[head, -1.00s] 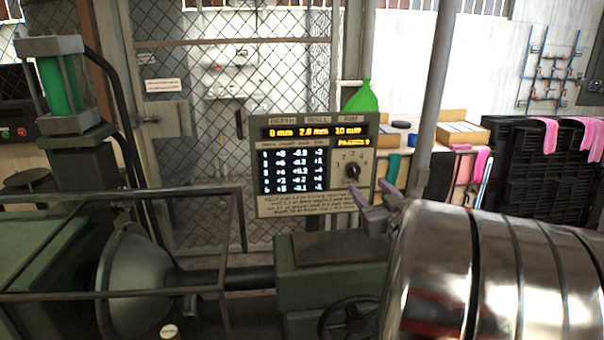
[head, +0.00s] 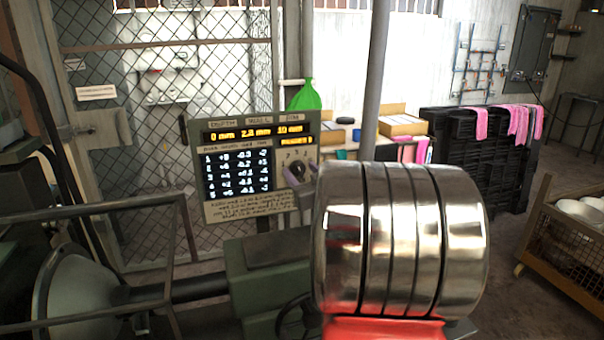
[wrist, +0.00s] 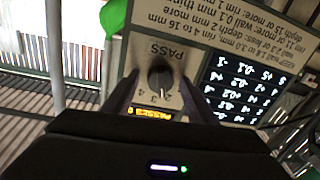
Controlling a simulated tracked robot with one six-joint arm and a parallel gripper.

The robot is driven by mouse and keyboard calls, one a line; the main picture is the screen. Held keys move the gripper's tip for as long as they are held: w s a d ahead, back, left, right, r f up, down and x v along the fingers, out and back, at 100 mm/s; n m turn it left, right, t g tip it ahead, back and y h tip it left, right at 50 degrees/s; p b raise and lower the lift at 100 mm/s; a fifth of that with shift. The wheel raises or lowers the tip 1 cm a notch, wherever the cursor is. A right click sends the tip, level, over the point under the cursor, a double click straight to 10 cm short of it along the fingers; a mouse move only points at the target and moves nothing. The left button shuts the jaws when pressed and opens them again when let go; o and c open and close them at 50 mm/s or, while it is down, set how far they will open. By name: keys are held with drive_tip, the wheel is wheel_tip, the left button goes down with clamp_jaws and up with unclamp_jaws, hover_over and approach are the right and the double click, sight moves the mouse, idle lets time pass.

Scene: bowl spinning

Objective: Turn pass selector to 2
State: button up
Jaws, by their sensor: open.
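The control panel (head: 258,209) stands on a post in the middle of the head view, with lit orange readouts and a table of numbers. Its pass selector is a dark round knob (head: 297,168) at the panel's right, with numerals around it. In the wrist view the panel is upside down, and the knob (wrist: 160,77) shows beside the word PASS. Its exact setting is too small to tell. My gripper (head: 301,177) is open in front of the knob. In the wrist view the fingers of my gripper (wrist: 160,88) appear on either side of the knob; contact is unclear.
A grey pole (head: 377,80) rises just right of the panel. Black crates (head: 480,160) with pink cloths and a bowl cart (head: 570,245) are at the right. Open floor lies between them.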

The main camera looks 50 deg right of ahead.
drive_tip(key=shift+c, duration=0.3)
drive_tip(key=c, duration=1)
drive_tip(key=shift+n, duration=1.8)
drive_tip(key=shift+a, duration=0.1)
drive_tip(key=o, duration=1.1)
drive_tip(key=shift+c, duration=0.2)
